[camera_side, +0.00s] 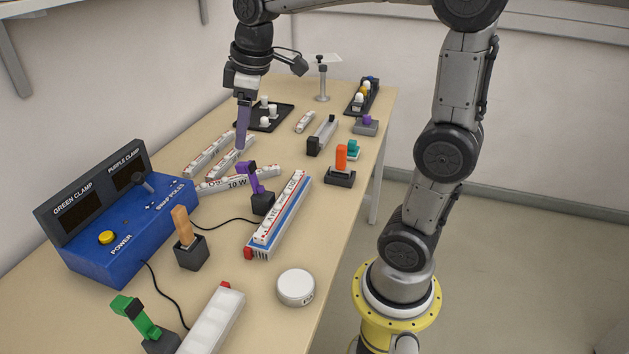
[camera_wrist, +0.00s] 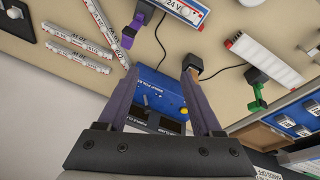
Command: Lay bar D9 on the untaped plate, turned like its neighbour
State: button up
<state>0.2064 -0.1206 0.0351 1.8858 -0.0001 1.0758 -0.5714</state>
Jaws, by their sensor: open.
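My gripper (camera_side: 241,147) has long purple fingers and points down above the loose bars at the table's left side. In the wrist view the fingers (camera_wrist: 162,74) are apart with nothing between them. Three white printed bars lie there: one at the far left (camera_side: 208,155), one beside it under my fingertips (camera_side: 228,160), and one nearer, reading "10 W" (camera_side: 240,180). I cannot read which is D9. A plate with blue and red edging (camera_side: 262,252) carries a printed bar (camera_side: 280,207). A white segmented plate (camera_side: 213,320) with a red end lies at the front.
A blue control box (camera_side: 120,240) marked green clamp and purple clamp stands at left. A purple clamp (camera_side: 260,196), a green clamp (camera_side: 140,325), a wooden-handled tool (camera_side: 185,235) and a white round puck (camera_side: 296,287) stand around the plates. A dark tray (camera_side: 283,112) is behind.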

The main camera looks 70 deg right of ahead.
jog(key=s+a+f+m+t, duration=0.1)
jog(key=s+a+f+m, duration=0.1)
jog(key=s, duration=0.6)
jog(key=s+a+f+m+t, duration=0.1)
jog(key=s+a, duration=0.3)
jog(key=s, duration=0.4)
jog(key=shift+a+f+m+t+y, duration=0.35)
jog(key=shift+f+m, duration=0.15)
jog(key=shift+f, duration=0.1)
jog(key=shift+o, duration=0.4)
jog(key=shift+s+a+f, duration=0.1)
jog(key=shift+s+f, duration=0.2)
jog(key=shift+s, duration=0.05)
